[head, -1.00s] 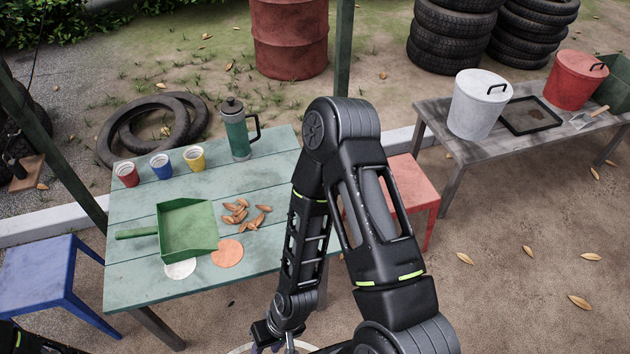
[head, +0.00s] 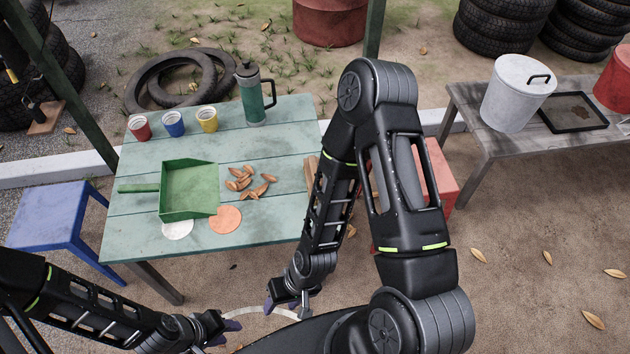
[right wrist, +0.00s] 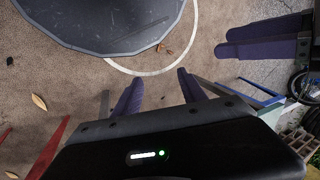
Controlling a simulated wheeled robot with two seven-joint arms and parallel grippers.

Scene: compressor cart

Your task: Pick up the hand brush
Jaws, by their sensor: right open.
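A brown wooden piece (head: 311,172) lies at the right edge of the green table (head: 135,228), mostly hidden behind my right arm. It may be the hand brush, but I cannot tell. No other brush shows. My right gripper (head: 287,306) is open and empty, low in front of the table; its purple fingers also show spread apart over the ground in the right wrist view (right wrist: 160,88). My left gripper (head: 226,333) is open and empty, low at the bottom, left of the right one.
A green dustpan (head: 190,188) lies on the table with several brown leaves (head: 245,182) beside it. Three cups, including a blue cup (head: 173,124), and a green flask (head: 252,95) stand along the back. A blue stool (head: 50,218) and a red stool (head: 440,175) flank the table.

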